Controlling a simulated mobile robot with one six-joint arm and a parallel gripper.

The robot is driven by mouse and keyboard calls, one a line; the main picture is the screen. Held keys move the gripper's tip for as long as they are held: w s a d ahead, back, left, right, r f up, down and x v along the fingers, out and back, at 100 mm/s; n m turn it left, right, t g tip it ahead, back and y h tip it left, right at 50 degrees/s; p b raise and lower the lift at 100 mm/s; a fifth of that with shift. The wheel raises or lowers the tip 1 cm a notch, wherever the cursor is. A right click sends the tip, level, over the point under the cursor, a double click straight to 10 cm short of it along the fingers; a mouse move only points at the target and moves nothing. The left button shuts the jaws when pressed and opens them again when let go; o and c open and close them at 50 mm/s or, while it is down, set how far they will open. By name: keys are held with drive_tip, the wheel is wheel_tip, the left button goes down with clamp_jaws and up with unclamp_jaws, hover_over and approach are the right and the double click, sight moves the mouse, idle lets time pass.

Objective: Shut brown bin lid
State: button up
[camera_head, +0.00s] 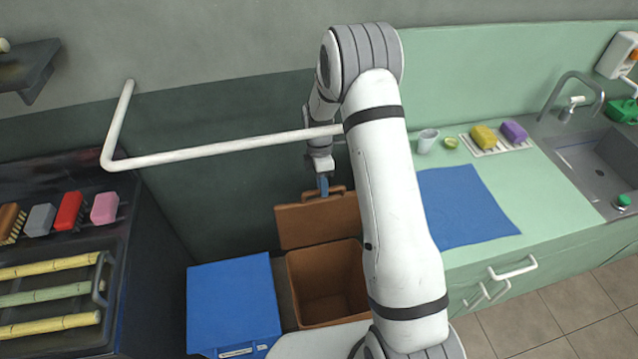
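The brown bin (326,291) stands on the floor with its mouth open, and its inside looks empty. Its brown lid (305,224) is raised at the back, leaning up near the wall, with a handle along its top edge. My gripper (323,188) points down at the top edge of the lid, by the handle. My arm hides the right side of the bin and lid.
A bin with a shut blue lid (234,303) stands left of the brown bin. A white rail (220,149) passes behind my arm. A green counter (452,186) with a blue mat (468,209) is at right. A dark rack with cane (50,295) is at left.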

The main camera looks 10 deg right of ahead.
drive_tip(key=shift+o, duration=0.6)
drive_tip(key=shift+w+r, duration=0.15)
drive_tip(key=shift+r, duration=0.15)
drive_tip(key=b+v, duration=0.2)
drive_tip(key=v, duration=0.5)
